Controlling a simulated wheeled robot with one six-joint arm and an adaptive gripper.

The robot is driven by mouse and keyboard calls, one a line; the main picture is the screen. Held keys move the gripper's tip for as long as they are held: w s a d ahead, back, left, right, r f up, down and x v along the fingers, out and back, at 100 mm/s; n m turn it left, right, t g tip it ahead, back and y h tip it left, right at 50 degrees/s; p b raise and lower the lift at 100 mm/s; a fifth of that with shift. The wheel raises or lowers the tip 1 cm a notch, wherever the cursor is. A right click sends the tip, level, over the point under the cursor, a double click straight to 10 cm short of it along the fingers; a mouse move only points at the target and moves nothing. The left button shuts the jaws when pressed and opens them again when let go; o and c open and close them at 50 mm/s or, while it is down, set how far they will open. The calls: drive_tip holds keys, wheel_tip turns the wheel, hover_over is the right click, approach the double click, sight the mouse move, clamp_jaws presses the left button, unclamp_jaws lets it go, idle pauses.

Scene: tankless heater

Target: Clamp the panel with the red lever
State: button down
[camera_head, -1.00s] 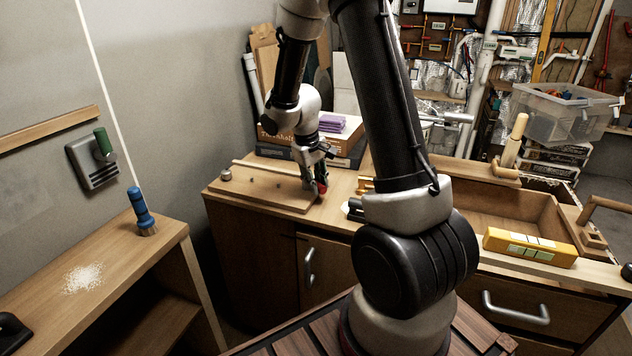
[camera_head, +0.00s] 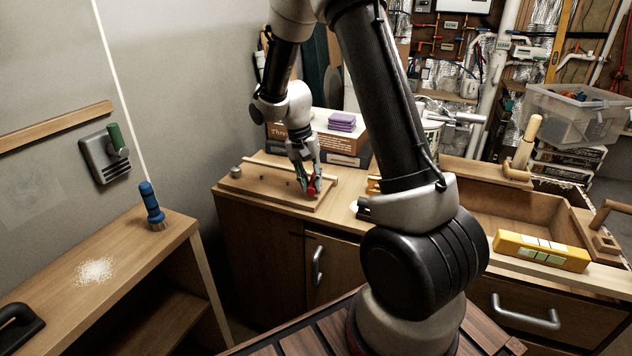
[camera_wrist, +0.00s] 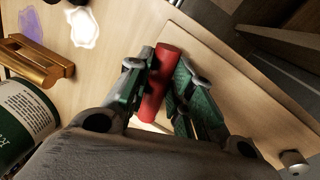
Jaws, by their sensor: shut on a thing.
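The red lever (camera_wrist: 158,85) lies between the two green-padded fingers of my gripper (camera_wrist: 165,88) in the wrist view, and they are shut on it. In the head view the red lever (camera_head: 312,187) shows at my gripper (camera_head: 308,184), near the right end of the wooden panel (camera_head: 255,192). The panel lies on the counter at the left, with a thin light strip and a small metal knob (camera_head: 235,172) on it. The panel also shows in the wrist view (camera_wrist: 235,95). The lever's base and any clamp contact are hidden by the fingers.
A box with purple sponges (camera_head: 341,121) stands behind the panel. A brass handle (camera_wrist: 40,65) and a green-labelled can (camera_wrist: 25,115) show in the wrist view. A blue brush (camera_head: 152,205) stands on the left shelf.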

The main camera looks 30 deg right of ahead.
drive_tip(key=shift+w+a+m, duration=0.25)
drive_tip(key=shift+m, duration=0.45)
drive_tip(key=shift+w+a+m, duration=0.2)
drive_tip(key=shift+w+m, duration=0.05)
drive_tip(key=shift+m, duration=0.45)
drive_tip(key=shift+w+y, duration=0.1)
drive_tip(key=shift+y, duration=0.2)
drive_tip(key=c, duration=1.3)
unclamp_jaws()
drive_tip(key=shift+r, duration=0.15)
drive_tip(key=r, duration=0.4)
drive_tip(key=w+a+r, duration=0.1)
drive_tip(key=r, duration=0.6)
drive_tip(key=shift+w+a+r, duration=0.25)
drive_tip(key=shift+w+r, duration=0.05)
drive_tip(key=shift+w, duration=0.1)
